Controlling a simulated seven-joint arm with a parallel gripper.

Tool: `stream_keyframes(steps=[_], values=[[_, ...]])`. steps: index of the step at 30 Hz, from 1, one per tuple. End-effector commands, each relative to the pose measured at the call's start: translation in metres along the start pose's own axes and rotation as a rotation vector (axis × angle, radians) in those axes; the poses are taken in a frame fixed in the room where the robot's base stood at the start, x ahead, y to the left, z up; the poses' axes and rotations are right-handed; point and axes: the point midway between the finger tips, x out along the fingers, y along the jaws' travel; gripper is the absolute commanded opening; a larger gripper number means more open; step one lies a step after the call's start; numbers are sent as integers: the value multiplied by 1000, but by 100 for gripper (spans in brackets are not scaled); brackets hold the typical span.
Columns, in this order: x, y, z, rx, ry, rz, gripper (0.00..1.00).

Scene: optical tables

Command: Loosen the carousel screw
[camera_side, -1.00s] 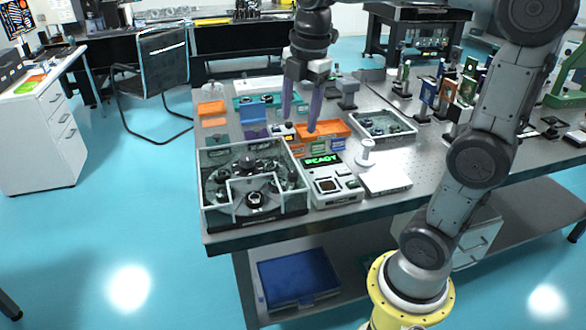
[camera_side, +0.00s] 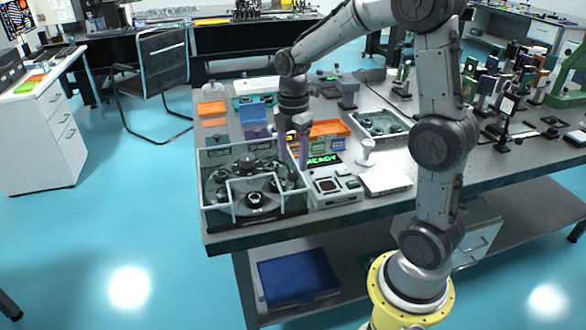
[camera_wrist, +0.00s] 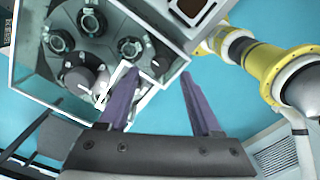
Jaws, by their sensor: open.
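The carousel (camera_side: 246,186) sits inside a clear-walled box (camera_side: 205,200) at the table's front left corner. In the wrist view the carousel (camera_wrist: 98,48) shows dark ring-shaped holders around a hub. I cannot make out which part is the screw. My gripper (camera_side: 294,162) points down at the right side of the box, beside the READY device. In the wrist view its purple fingers (camera_wrist: 158,95) are apart, with nothing between them. The left finger overlaps the box's white-edged opening in that view; I cannot tell whether it touches.
A device (camera_side: 335,187) with a green READY display stands right of the box. Behind are an orange tray (camera_side: 330,128) and a grey tray (camera_side: 380,125) of parts. A white plate (camera_side: 386,181) lies to the right. Optical mounts crowd the table's right side.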

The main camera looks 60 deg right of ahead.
Motion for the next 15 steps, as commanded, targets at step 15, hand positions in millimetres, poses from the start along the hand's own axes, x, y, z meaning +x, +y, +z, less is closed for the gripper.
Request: stream_keyframes(steps=[15], values=[[40, 0, 0, 0, 0, 0, 66]])
